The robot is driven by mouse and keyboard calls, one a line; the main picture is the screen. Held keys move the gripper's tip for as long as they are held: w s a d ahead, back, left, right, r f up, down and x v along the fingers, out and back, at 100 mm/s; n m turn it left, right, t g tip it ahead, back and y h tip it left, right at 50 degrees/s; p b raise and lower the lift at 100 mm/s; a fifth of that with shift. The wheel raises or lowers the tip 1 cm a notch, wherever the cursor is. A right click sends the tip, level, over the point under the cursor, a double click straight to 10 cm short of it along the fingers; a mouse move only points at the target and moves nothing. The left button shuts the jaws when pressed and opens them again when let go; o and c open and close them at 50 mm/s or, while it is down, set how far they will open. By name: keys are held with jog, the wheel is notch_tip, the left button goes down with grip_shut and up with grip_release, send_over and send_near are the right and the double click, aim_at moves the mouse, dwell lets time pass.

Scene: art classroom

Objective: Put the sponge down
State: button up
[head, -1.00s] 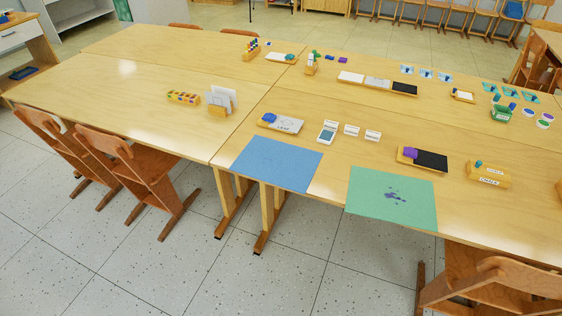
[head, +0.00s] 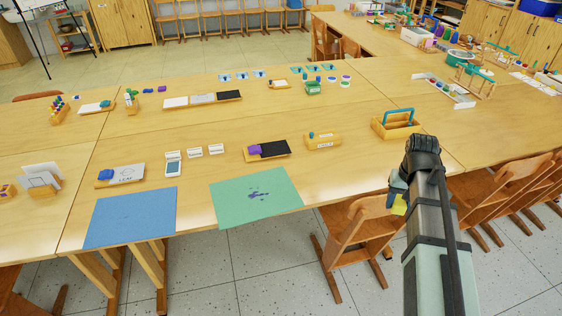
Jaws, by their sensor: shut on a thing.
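My arm reaches up from the bottom right of the head view. My gripper (head: 397,196) points down beside the near edge of the table, above the wooden chairs. It is shut on a small yellow thing, the sponge (head: 399,205), of which only a part shows; my gripper and arm hide the rest. The sponge is off the table (head: 340,185) and apart from it. To the left, a green mat (head: 285,185) with purple stains lies at the table's near edge.
A blue mat (head: 130,215) lies left of the green one. Behind them stand a tray with a purple block and black board (head: 275,149), a yellow chalk box (head: 323,141) and a wooden holder with a blue frame (head: 397,128). A chair (head: 360,225) stands below my gripper.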

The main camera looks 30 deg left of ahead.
jog(key=s+a+n, duration=0.2)
jog(key=a, duration=1.1)
jog(key=s+a+n, duration=0.2)
jog(key=a, duration=1.1)
jog(key=n, duration=0.2)
send_over(207, 169)
notch_tip(207, 169, down, 2)
notch_tip(207, 169, down, 9)
jog(key=shift+r, duration=0.1)
jog(key=shift+f, duration=0.25)
jog(key=o, duration=1)
jog(key=shift+r, duration=0.1)
notch_tip(207, 169, up, 12)
jog(key=shift+r, duration=0.1)
